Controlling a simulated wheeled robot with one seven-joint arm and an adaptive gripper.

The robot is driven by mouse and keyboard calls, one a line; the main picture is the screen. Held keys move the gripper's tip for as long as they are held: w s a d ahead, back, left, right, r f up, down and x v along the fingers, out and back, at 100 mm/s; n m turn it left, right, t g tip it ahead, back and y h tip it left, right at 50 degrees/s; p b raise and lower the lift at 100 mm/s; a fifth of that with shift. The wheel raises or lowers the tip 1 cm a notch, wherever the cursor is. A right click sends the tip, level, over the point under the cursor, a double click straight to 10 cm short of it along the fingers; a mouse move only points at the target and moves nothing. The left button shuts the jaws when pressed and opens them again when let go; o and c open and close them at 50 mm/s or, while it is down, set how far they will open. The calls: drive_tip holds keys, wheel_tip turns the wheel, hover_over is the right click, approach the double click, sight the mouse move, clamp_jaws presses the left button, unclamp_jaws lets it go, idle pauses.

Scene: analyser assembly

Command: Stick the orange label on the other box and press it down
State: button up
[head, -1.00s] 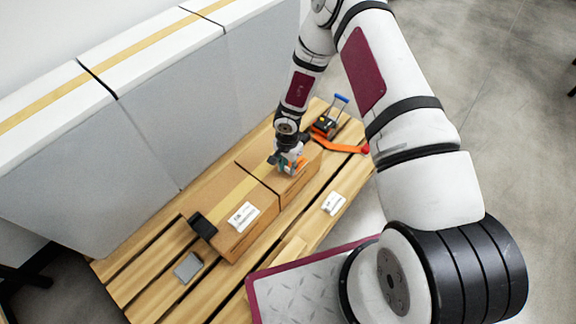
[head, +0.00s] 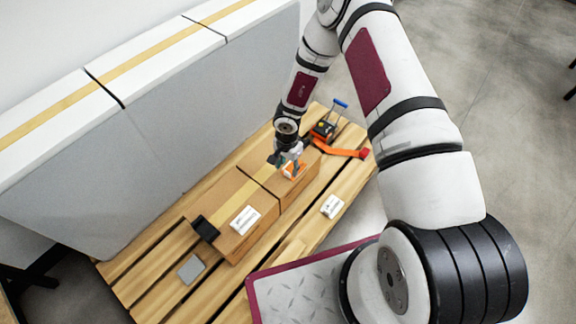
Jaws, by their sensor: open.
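Two cardboard boxes stand side by side on a wooden slatted pallet (head: 150,270). The near box (head: 222,200) has a white label (head: 245,220) on its top. The far box (head: 262,166) has the orange label (head: 293,170) on its top, towards the right edge. My gripper (head: 292,166) is open over the far box, right at the orange label. Its fingers partly cover the label. I cannot tell whether the fingertips touch it or whether the label lies fully flat.
A ratchet tool with a blue handle (head: 340,103) and an orange strap (head: 340,150) lie behind the far box. Another white label (head: 331,206) lies on the slats at right. A black object (head: 205,228) and a grey card (head: 190,269) are at the near left. Grey panels (head: 180,125) border the left.

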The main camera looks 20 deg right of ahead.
drive_tip(key=shift+r+p, duration=1.6)
drive_tip(key=shift+r, duration=0.35)
drive_tip(key=shift+f, duration=0.1)
